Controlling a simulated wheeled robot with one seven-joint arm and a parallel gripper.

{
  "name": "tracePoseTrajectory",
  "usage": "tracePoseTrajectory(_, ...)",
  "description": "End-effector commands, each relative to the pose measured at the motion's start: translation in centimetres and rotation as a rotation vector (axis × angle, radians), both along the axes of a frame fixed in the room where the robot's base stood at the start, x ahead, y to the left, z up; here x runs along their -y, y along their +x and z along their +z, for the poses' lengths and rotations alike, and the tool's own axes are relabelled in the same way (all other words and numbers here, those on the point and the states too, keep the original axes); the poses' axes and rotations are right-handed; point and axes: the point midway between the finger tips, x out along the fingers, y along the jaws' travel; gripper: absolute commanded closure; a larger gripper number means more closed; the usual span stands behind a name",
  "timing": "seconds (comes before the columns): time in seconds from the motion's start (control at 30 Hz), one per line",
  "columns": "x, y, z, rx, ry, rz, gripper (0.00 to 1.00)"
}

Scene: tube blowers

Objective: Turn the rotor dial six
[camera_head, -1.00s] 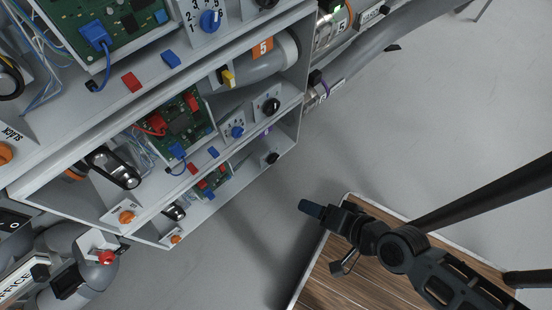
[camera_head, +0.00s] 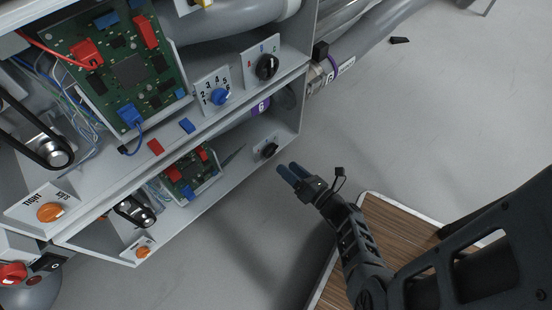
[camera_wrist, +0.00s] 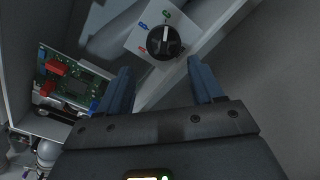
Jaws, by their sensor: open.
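A black rotary dial on a white plate (camera_head: 268,150) sits at the right end of the lowest bay, near a purple tube label "6" (camera_head: 261,107). In the wrist view a black dial (camera_wrist: 163,42) with a white pointer line pointing up sits on a white plate (camera_wrist: 138,42) with green, blue and red marks. My gripper (camera_head: 288,173) is open and empty, just right of and below the lowest bay's dial in the head view. In the wrist view its two blue fingers (camera_wrist: 160,88) stand apart, below and either side of the dial, not visibly touching it.
The bay above has another black dial (camera_head: 267,66) and a blue numbered knob (camera_head: 220,96). A green circuit board (camera_head: 190,173) and an orange knob (camera_head: 142,252) are in the lowest bay. A wooden-topped surface (camera_head: 345,265) lies under my arm.

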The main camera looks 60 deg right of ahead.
Motion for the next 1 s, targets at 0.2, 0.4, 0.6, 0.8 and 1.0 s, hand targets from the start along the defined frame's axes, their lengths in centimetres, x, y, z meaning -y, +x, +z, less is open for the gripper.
tracePoseTrajectory(0.2, 1.1, 0.9, -0.2, 0.032, 0.028, -0.023, 0.34)
tracePoseTrajectory(0.4, 2.0, 3.9, -0.3, 0.03, 0.026, -0.022, 0.34)
tracePoseTrajectory(0.6, 2.7, 6.3, -0.3, 0.029, 0.026, -0.022, 0.34)
tracePoseTrajectory(0.8, 2.9, 7.3, -0.1, 0.028, 0.025, -0.021, 0.34)
tracePoseTrajectory(1.0, 2.8, 7.3, -0.1, 0.027, 0.026, -0.021, 0.34)
